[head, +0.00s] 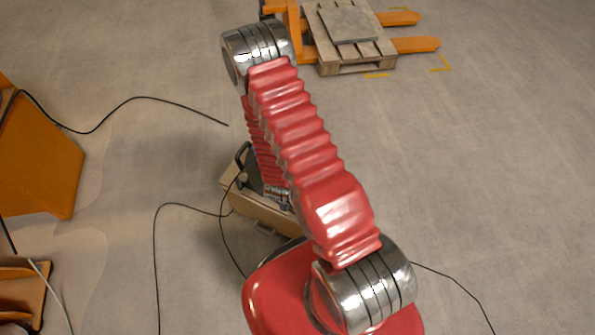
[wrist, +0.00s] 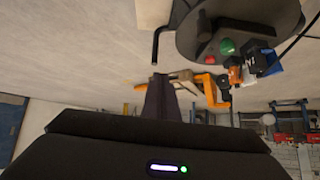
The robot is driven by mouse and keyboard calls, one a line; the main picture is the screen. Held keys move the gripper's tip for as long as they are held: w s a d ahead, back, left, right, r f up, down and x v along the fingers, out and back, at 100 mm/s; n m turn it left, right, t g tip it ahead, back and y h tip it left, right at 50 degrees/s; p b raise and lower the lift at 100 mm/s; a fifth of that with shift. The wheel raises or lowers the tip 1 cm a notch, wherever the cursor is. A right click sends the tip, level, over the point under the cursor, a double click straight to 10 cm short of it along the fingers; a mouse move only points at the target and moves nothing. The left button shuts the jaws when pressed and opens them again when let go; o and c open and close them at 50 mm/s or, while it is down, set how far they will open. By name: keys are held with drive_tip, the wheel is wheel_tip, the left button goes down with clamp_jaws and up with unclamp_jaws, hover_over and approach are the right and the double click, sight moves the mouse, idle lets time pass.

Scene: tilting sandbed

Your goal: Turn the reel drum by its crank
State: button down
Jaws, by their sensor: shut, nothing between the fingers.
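The dark reel drum (wrist: 240,12) is at the top of the wrist view, cut off by the frame edge. Red and green round parts and blue and orange plug-like parts sit at its front. A thin black bent rod (wrist: 156,46), seemingly the crank, stands at its left, its free end pointing down in the picture. My gripper (wrist: 158,82) is shut and empty below the rod in the picture, apart from it as far as I can tell. In the head view a dark body with a black handle (head: 241,155), probably the reel, is partly hidden behind my arm.
A wooden box-like base (head: 262,215) lies behind my arm. Black cables (head: 155,240) run over the floor. An orange structure (head: 40,155) stands at the left, a pallet (head: 350,50) on orange forks at the back. The floor on the right is mostly clear.

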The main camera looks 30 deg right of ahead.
drive_tip(key=w+d+f+m+g+y, duration=0.1)
drive_tip(key=w+d+m+g+y, duration=0.2)
drive_tip(key=d, duration=0.4)
drive_tip(key=w+d+f+m+y, duration=0.1)
drive_tip(key=w+d+m+y, duration=0.1)
drive_tip(key=d+m+y, duration=0.45)
drive_tip(key=a+r+n+g+y, duration=0.1)
drive_tip(key=a+r+y, duration=0.1)
drive_tip(key=a, duration=0.4)
drive_tip(key=shift+s+r+g, duration=0.4)
drive_tip(key=shift+r, duration=0.05)
drive_tip(key=shift+f, duration=0.1)
drive_tip(key=a+f, duration=0.2)
drive_tip(key=f, duration=0.1)
drive_tip(key=w+a+f, duration=0.1)
drive_tip(key=a+f, duration=0.4)
drive_tip(key=f, duration=0.1)
drive_tip(key=shift+w+a+f, duration=0.1)
drive_tip(key=shift+w+a, duration=0.05)
drive_tip(key=shift+a, duration=0.15)
